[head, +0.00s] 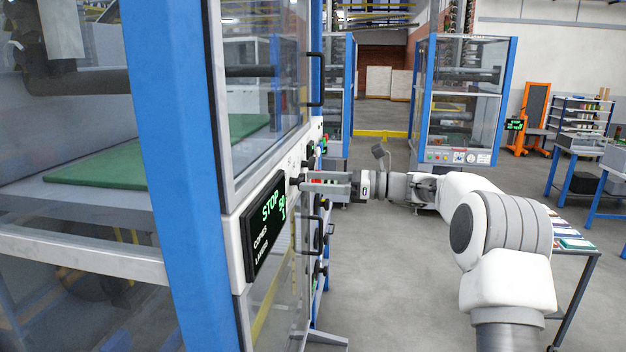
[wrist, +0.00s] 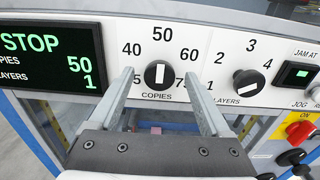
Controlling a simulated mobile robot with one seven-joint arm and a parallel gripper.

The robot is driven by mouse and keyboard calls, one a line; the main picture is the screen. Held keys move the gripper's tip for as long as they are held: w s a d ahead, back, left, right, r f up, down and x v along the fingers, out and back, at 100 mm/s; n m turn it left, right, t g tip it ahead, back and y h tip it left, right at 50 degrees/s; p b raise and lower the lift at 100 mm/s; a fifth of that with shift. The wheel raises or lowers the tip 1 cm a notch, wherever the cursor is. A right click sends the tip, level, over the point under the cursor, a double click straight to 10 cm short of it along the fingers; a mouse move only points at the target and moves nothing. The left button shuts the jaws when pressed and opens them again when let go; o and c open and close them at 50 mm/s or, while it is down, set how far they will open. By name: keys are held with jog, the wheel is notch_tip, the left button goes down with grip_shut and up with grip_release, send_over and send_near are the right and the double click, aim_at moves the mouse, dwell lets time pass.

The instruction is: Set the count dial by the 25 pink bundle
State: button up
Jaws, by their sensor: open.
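The black count dial (wrist: 160,75), marked COPIES, sits on the white panel with its white pointer upright at 50. Labels 40, 60 and 75 also show around it. The display (wrist: 48,58) reads STOP, 50 copies and 1 layer; it also shows in the head view (head: 265,226). My gripper (wrist: 158,80) is open, with one finger on each side of the dial; contact is unclear. In the head view my gripper (head: 302,184) reaches the machine's front panel. A small pinkish patch (wrist: 155,130) shows below the panel; I cannot tell whether it is the pink bundle.
The black layers dial (wrist: 248,83) is right of the count dial. Door handles (head: 315,80) stick out from the machine. A table (head: 590,262) with flat coloured stacks stands right of my arm.

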jog(key=shift+w+a, duration=0.1)
jog(key=shift+a, duration=0.25)
grip_shut()
dwell(0.4)
jog(key=n+b, duration=0.5)
jog(key=n, duration=0.3)
jog(key=n+b, duration=0.5)
jog(key=n, duration=0.3)
jog(key=n+b, duration=0.5)
jog(key=n, duration=0.2)
jog(key=shift+s+f+n+b, duration=0.2)
jog(key=shift+f+n+b, duration=0.1)
jog(key=shift+f+n, duration=0.1)
jog(key=shift+r, duration=0.1)
